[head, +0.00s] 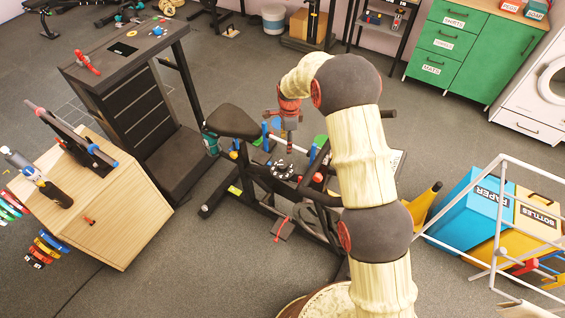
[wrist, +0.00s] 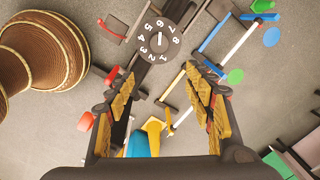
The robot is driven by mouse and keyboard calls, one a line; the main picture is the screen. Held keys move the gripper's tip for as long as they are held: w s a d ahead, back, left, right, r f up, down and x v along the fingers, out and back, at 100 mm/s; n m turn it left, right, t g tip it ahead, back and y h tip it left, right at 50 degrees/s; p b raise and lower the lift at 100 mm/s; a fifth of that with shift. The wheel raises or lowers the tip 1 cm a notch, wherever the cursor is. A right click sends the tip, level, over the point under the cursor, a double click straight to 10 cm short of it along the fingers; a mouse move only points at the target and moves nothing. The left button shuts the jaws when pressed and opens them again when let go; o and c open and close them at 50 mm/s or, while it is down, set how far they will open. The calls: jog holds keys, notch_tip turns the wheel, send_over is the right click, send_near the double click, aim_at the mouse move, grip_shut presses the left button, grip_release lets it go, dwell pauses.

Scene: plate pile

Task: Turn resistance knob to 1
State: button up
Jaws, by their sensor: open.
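The resistance knob (wrist: 153,41) is a round dark dial with white numerals, on the exercise bike's frame. It also shows small in the head view (head: 283,171). A short white mark stands near its middle, roughly upright in the wrist view; I cannot tell surely which numeral it indicates. My gripper (wrist: 158,76) is open and empty, its two yellow-padded fingers spread to either side below the dial in the wrist view. In the head view my gripper (head: 289,143) hangs above the bike, over the dial. No finger visibly touches the dial.
The black bike seat (head: 233,121) and colourful bars stand close around. Blue and yellow bins (head: 470,205) are at right.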

jog(key=m+p, duration=0.1)
jog(key=m, duration=0.1)
send_over(283, 165)
jog(key=shift+g, duration=0.3)
notch_tip(283, 165, down, 9)
jog(key=shift+w+a+f, duration=0.1)
jog(key=shift+w+f, duration=0.05)
jog(key=shift+f, duration=0.05)
jog(key=shift+f+b, duration=0.65)
jog(key=shift+f, duration=3.25)
jog(key=shift+c, duration=0.3)
jog(key=c, duration=1.1)
